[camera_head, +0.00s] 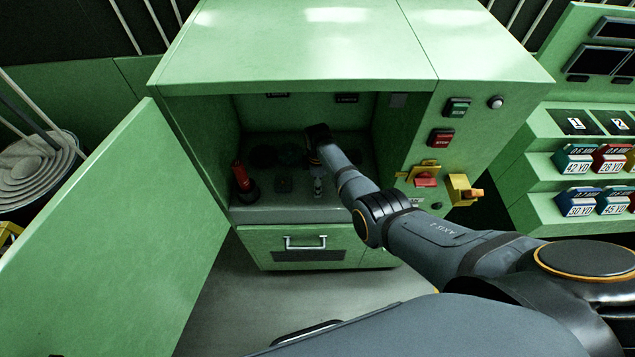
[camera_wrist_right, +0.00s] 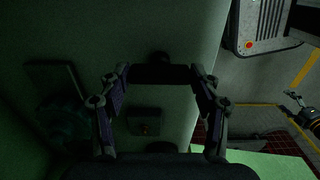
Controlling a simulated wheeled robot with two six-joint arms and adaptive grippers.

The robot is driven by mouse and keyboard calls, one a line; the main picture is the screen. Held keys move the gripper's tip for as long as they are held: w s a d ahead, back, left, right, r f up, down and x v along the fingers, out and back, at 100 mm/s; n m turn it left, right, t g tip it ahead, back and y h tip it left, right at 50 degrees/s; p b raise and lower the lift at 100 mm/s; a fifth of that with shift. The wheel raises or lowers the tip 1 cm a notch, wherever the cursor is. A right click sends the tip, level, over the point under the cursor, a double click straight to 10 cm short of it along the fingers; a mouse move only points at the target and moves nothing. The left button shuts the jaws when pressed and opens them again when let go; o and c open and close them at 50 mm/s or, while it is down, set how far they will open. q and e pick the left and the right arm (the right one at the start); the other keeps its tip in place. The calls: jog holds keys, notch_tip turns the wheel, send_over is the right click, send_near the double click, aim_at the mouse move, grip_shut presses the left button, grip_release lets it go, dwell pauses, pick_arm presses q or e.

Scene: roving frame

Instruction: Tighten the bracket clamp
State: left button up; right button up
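A small dark block (camera_wrist_right: 145,123) lies on the surface between the fingers. I cannot tell for certain which part is the bracket clamp.
A red handle (camera_head: 241,176) on a black base stands at the left inside the cabinet. The cabinet door (camera_head: 120,240) stands open at left. Buttons, a yellow-red switch (camera_head: 425,178) and a yellow box (camera_head: 461,190) project from the right front. A drawer (camera_head: 306,250) is below.

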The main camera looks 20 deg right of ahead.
jog(key=c, duration=0.5)
jog(key=shift+o, duration=0.2)
jog(key=shift+m, duration=0.3)
jog(key=m, duration=0.2)
jog(key=shift+m+p, duration=0.3)
jog(key=shift+m, duration=0.1)
jog(key=m, duration=0.4)
jog(key=shift+m, duration=0.3)
jog(key=m, duration=0.5)
jog(key=shift+p, duration=0.4)
jog(key=shift+m, duration=2.4)
